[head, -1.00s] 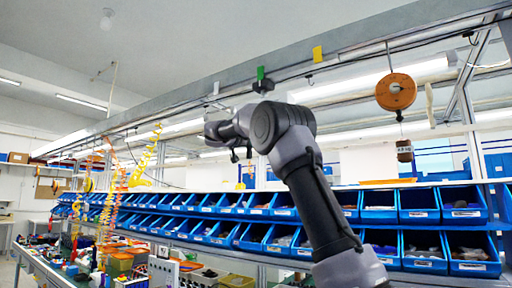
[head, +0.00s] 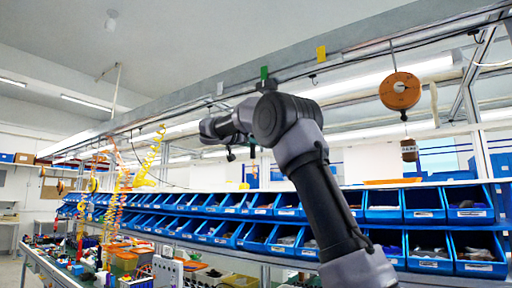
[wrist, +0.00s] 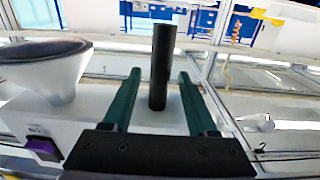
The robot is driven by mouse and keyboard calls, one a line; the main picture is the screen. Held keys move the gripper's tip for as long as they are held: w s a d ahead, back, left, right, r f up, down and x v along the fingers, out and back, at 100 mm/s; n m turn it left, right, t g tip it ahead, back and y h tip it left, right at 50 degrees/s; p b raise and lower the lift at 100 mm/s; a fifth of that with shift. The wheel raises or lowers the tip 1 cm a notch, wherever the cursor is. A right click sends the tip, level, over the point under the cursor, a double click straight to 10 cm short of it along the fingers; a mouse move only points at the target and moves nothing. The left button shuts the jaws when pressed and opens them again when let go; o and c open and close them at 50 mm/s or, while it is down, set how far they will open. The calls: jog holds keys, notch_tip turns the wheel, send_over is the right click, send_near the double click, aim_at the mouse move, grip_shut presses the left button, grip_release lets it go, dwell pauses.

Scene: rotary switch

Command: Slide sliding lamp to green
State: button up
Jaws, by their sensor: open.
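In the wrist view, my gripper (wrist: 160,72) is open, with its two dark green fingers on either side of an upright black post (wrist: 162,66). Gaps show between the post and both fingers; contact is not visible. A grey cone-shaped body with a dark round top (wrist: 62,68), which looks like a lamp, stands left of the fingers. In the head view, a green marker (head: 264,72) sits on the overhead rail (head: 195,104). A small dark block (head: 266,86) is just below the green marker, above my arm.
A yellow marker (head: 321,53) is on the rail right of the green one. A purple piece (wrist: 42,148) shows at lower left in the wrist view. An orange reel (head: 399,91) hangs at right. Rows of blue bins (head: 383,214) lie behind my arm.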

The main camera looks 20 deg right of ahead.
jog(key=v, duration=0.6)
jog(key=shift+s+a, duration=0.2)
jog(key=shift+a, duration=0.05)
jog(key=s+d+f+n+g+y, duration=0.2)
jog(key=s+d+f+y, duration=0.25)
jog(key=s+f, duration=0.35)
jog(key=s+d+f+n+g+y, duration=0.2)
jog(key=s+d+f+y, duration=0.25)
jog(key=s+f, duration=0.4)
jog(key=s+a+f+n+y, duration=0.1)
jog(key=s+a+f+y, duration=0.2)
jog(key=s+f, duration=0.5)
jog(key=s+a+f+n+y, duration=0.1)
jog(key=s+a+f+y, duration=0.3)
jog(key=s+f, duration=0.5)
jog(key=s+a, duration=0.1)
jog(key=s, duration=0.2)
jog(key=shift+s+f, duration=0.2)
jog(key=shift+s, duration=0.2)
jog(key=shift+a, duration=0.1)
